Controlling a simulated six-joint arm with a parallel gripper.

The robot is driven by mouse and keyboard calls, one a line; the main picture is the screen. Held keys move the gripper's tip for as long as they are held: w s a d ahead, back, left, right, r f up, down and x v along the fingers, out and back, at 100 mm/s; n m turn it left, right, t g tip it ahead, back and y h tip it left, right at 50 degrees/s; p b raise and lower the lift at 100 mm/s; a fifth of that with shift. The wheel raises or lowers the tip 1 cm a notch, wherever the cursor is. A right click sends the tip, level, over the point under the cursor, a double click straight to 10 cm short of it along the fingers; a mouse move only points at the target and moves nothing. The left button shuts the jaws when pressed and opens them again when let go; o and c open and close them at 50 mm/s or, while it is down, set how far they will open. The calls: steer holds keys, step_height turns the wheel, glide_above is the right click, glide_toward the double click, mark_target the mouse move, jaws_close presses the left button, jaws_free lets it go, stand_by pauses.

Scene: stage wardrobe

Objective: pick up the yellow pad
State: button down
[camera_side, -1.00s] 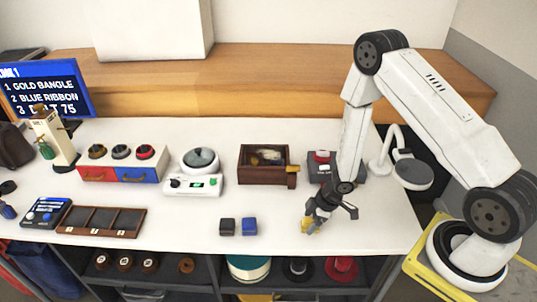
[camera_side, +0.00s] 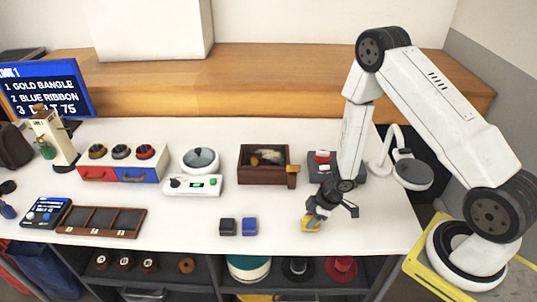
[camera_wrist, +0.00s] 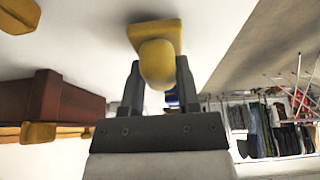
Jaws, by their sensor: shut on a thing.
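The yellow pad (camera_side: 312,225) is at the front right of the white table in the side view. In the wrist view the yellow pad (camera_wrist: 158,62) shows a square plate with a rounded knob. My gripper (camera_side: 313,217) points down over it in the side view. In the wrist view the two fingers of my gripper (camera_wrist: 157,80) stand on either side of the knob and are shut on it. The side view does not show clearly whether the pad touches the table.
A black block (camera_side: 227,227) and a blue block (camera_side: 249,227) sit left of my gripper. A dark wooden box (camera_side: 263,178) stands behind. A lamp with a round head (camera_side: 412,173) is at the right. The table's front edge is close; the table between the blocks and gripper is clear.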

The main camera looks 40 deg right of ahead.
mark_target(311, 217)
step_height(311, 217, up, 17)
steer(key=shift+r, duration=0.15)
stand_by(0.9)
stand_by(0.5)
steer(key=c, duration=1)
jaws_free()
steer(key=shift+c, duration=0.2)
jaws_close()
steer(key=w+d+f, duration=0.1)
steer(key=w+d, duration=0.1)
steer(key=w, duration=1.3)
steer(key=w+d+f, duration=0.1)
steer(key=w+d, duration=0.2)
steer(key=w, duration=1.2)
steer(key=shift+w, duration=0.2)
steer(key=shift+f, duration=0.1)
